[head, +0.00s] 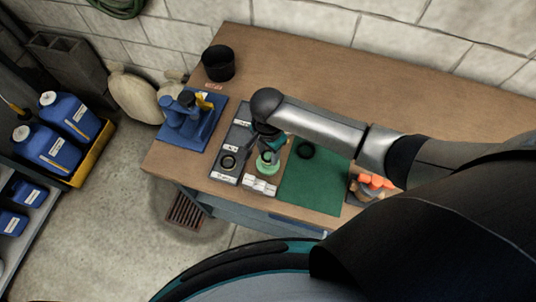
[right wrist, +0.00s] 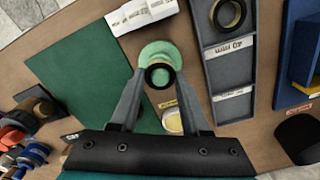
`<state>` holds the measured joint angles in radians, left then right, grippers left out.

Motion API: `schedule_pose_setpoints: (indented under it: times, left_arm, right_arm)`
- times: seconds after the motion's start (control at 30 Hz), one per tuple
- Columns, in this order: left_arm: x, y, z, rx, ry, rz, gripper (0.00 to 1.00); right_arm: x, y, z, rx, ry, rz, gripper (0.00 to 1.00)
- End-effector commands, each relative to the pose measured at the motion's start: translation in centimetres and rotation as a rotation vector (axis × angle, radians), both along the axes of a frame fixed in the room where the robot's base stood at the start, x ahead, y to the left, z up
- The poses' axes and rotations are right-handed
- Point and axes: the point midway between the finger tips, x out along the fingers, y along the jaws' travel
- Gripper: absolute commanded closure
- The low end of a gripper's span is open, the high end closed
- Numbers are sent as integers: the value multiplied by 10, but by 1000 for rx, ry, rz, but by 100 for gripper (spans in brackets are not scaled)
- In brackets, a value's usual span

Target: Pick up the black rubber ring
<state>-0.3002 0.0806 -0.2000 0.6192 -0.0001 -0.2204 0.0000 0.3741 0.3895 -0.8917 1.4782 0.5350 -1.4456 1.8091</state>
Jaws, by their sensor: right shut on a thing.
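My right gripper (right wrist: 160,78) has its two fingertips on either side of a small black rubber ring (right wrist: 160,76) and is shut on it. A round light-green part (right wrist: 158,50) shows just beyond the ring; whether the two touch is unclear. In the head view the green part (head: 268,168) stands between the grey tray and the green mat, right below my right gripper (head: 267,145), which hides the held ring. A further dark ring (head: 228,161) lies in the tray, also in the right wrist view (right wrist: 228,14). My left gripper is not visible.
The grey labelled tray (right wrist: 222,62) lies beside the green mat (head: 315,185). White blocks (head: 261,186) sit near the front edge. A blue stand (head: 185,128) and black cup (head: 218,63) are at the left; orange items (head: 372,181) are right of the mat.

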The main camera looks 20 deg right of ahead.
Motion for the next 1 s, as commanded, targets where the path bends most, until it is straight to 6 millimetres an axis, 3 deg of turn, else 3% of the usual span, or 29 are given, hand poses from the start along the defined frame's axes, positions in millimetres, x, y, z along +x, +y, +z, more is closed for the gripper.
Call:
schedule_pose_setpoints:
  times: [0.13, 0.47, 0.63, 0.87, 1.0]
  left_arm:
    - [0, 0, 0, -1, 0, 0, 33]
    - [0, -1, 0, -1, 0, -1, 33]
    - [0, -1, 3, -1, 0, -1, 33]
    - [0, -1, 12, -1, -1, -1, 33]
    - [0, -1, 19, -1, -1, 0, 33]
  right_arm:
    - [0, 0, 0, 0, 0, 0, 100]
    - [0, 0, 2, 0, 0, 0, 100]
    - [0, 0, 12, 2, -1, 0, 100]
    - [1, 0, 52, 2, -2, 0, 100]
    - [1, 1, 93, 4, -6, 1, 100]
